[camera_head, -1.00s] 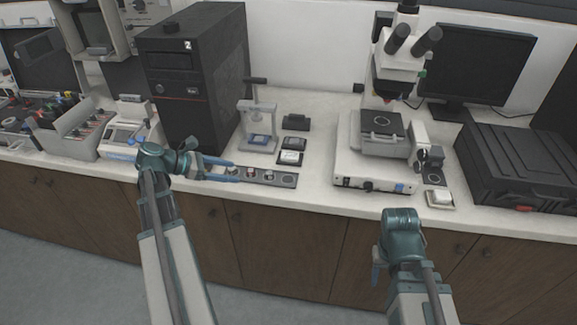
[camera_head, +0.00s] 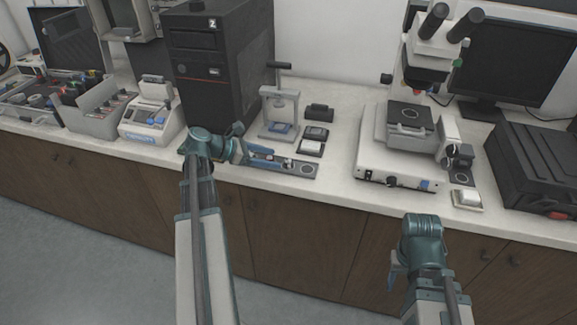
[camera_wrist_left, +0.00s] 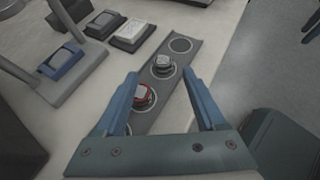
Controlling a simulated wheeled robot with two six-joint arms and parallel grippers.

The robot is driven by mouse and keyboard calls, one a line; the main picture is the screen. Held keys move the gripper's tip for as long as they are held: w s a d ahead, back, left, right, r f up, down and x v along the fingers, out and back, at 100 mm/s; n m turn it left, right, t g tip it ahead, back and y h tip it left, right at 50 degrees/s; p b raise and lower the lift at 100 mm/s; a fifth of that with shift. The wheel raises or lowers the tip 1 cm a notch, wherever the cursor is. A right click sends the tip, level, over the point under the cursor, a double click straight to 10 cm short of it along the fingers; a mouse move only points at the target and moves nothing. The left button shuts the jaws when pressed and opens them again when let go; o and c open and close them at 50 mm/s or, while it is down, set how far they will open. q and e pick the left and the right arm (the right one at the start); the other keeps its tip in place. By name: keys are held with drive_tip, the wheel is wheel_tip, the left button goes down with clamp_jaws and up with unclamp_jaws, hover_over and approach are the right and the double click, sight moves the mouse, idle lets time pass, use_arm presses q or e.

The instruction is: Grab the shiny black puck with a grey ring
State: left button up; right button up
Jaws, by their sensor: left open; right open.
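A dark strip (camera_head: 300,168) with round wells lies on the bench in front of a small hand press. In the left wrist view, a dark puck with a grey rim and pale top (camera_wrist_left: 162,66) sits in one well. The far well (camera_wrist_left: 180,45) looks empty. My left gripper (camera_head: 262,154) is open over the strip, its blue fingers on either side of it (camera_wrist_left: 161,76); nothing is held. My right gripper (camera_head: 395,272) is in front of the bench, far from the strip; its fingers are mostly hidden.
The hand press (camera_head: 279,115) stands behind the strip, with small dark boxes (camera_head: 315,133) beside it. A black computer tower (camera_head: 215,75) stands behind left. A microscope (camera_head: 400,150) stands to the right. Bench between strip and microscope is clear.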

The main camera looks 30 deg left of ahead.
sight(287, 161)
use_arm(q)
drive_tip(key=shift+d+b+x, duration=0.2)
drive_tip(key=shift+b+x, duration=0.9)
drive_tip(key=shift+x, duration=1.55)
drive_tip(key=shift+s+r, duration=0.1)
drive_tip(key=shift+r, duration=0.15)
clamp_jaws()
